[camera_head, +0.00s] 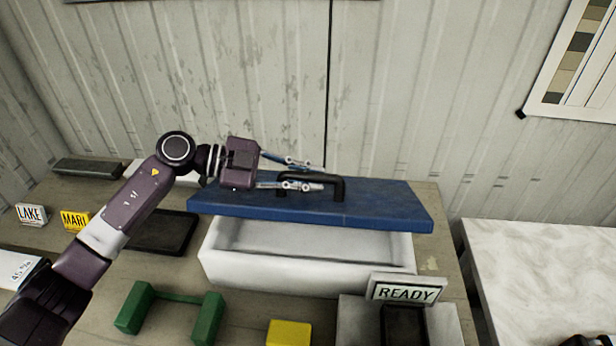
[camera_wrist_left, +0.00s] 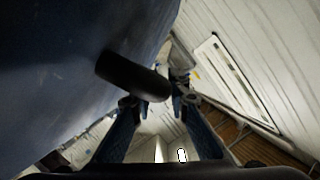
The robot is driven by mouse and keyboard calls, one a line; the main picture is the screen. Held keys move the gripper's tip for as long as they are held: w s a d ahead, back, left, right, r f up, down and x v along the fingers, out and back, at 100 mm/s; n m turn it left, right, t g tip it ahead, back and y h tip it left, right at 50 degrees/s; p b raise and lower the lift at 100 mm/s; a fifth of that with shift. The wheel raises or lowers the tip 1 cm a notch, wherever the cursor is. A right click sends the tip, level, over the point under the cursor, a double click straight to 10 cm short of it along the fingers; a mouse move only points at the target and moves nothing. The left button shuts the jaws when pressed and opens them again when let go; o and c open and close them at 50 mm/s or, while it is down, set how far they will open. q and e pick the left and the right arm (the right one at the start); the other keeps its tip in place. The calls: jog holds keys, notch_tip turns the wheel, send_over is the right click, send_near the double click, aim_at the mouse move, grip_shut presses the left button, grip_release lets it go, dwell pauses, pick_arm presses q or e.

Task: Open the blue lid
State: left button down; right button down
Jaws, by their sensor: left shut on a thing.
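The blue lid (camera_head: 385,205) has a black bar handle (camera_head: 338,190) on top. It sits raised at the back of a white open box (camera_head: 300,277), and the box's empty-looking inside shows below its front edge. My left gripper (camera_head: 308,175) comes in from the left and is shut on the handle. In the left wrist view the handle (camera_wrist_left: 133,76) lies between the fingers (camera_wrist_left: 160,105), with the blue lid (camera_wrist_left: 60,70) filling the left side.
A green bracket-like block (camera_head: 205,318) and a yellow block (camera_head: 289,333) lie in front of the box. A READY sign (camera_head: 405,290) stands on a grey block at the front right. A black tray (camera_head: 165,232) lies left. A pale marble-like table (camera_head: 545,270) is at right.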

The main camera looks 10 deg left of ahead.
pick_arm(q)
jog(key=shift+w+r+p, duration=0.65)
jog(key=shift+w+r, duration=0.55)
jog(key=shift+w, duration=0.2)
jog(key=c, duration=1.8)
grip_release()
jog(key=shift+f, duration=0.1)
jog(key=shift+c, duration=0.2)
jog(key=v, duration=1.2)
jog(key=shift+f, duration=0.1)
